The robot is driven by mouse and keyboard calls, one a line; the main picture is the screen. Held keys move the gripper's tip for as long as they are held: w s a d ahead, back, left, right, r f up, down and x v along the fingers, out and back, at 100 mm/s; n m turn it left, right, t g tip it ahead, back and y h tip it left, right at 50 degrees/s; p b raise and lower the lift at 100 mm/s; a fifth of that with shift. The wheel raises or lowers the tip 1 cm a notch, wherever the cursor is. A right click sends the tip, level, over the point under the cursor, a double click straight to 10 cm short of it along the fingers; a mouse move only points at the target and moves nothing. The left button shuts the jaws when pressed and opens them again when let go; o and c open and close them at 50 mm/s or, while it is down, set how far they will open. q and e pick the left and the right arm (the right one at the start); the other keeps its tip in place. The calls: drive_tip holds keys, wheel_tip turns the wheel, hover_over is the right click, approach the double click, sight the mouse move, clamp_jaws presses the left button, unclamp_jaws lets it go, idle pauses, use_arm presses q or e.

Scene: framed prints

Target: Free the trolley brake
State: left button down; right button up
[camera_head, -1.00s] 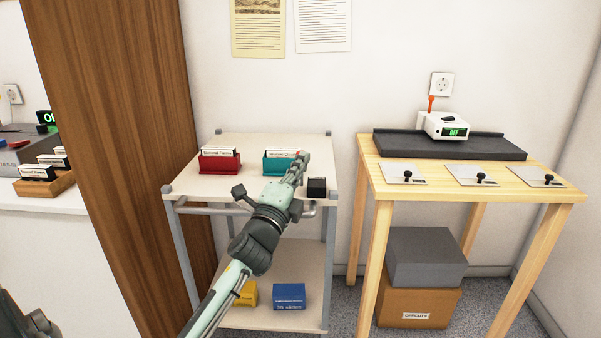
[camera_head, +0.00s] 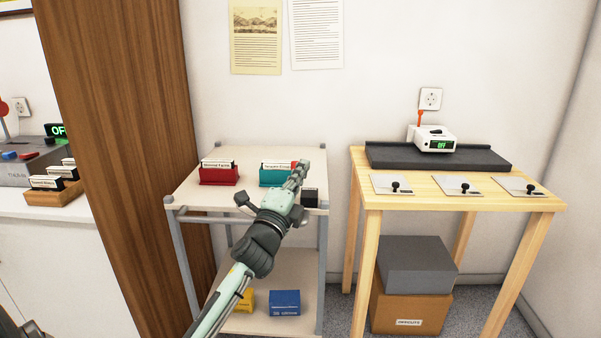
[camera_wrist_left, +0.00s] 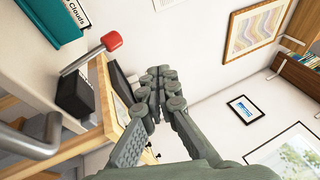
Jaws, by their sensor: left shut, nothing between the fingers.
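The trolley (camera_head: 190,195) has a cream top and grey posts. A black brake block (camera_head: 310,198) sits at its right front corner. In the left wrist view the block (camera_wrist_left: 75,92) carries a metal lever with a red knob (camera_wrist_left: 111,41), which leans out to the upper right. In the head view my gripper largely hides the lever. My left gripper (camera_head: 301,170) is shut and empty, over the trolley's right side, close beside the block. In the wrist view its fingers (camera_wrist_left: 165,82) are to the right of the knob, with no clear contact.
A red card box (camera_head: 219,177) and a teal one (camera_head: 272,178) stand on the trolley top. A wooden table (camera_head: 365,215) with a small OFF display (camera_head: 433,139) and several levers on plates stands to the right. A brown wooden panel (camera_head: 110,130) rises at the left.

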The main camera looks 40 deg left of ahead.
use_arm(q)
drive_tip(key=s+d+r, duration=0.1)
drive_tip(key=s+r, duration=0.3)
drive_tip(key=s, duration=0.5)
drive_tip(key=shift+d, duration=0.35)
use_arm(e)
drive_tip(key=shift+s+a+f, duration=0.1)
drive_tip(key=shift+f, duration=0.55)
use_arm(q)
drive_tip(key=shift+w, duration=0.1)
wheel_tip(320, 180, down, 27)
drive_tip(key=s+n+g, duration=0.3)
drive_tip(key=n+g, duration=0.6)
drive_tip(key=s+d+f+n+g+h, duration=0.1)
drive_tip(key=s+d+f+n+g, duration=0.2)
drive_tip(key=s+f, duration=0.7)
drive_tip(key=s+d+f+n+g+h, duration=0.2)
drive_tip(key=s+d+f+g, duration=0.4)
drive_tip(key=s+f, duration=0.4)
wheel_tip(320, 180, down, 6)
drive_tip(key=shift+d+n, duration=0.7)
drive_tip(key=shift+d, duration=0.2)
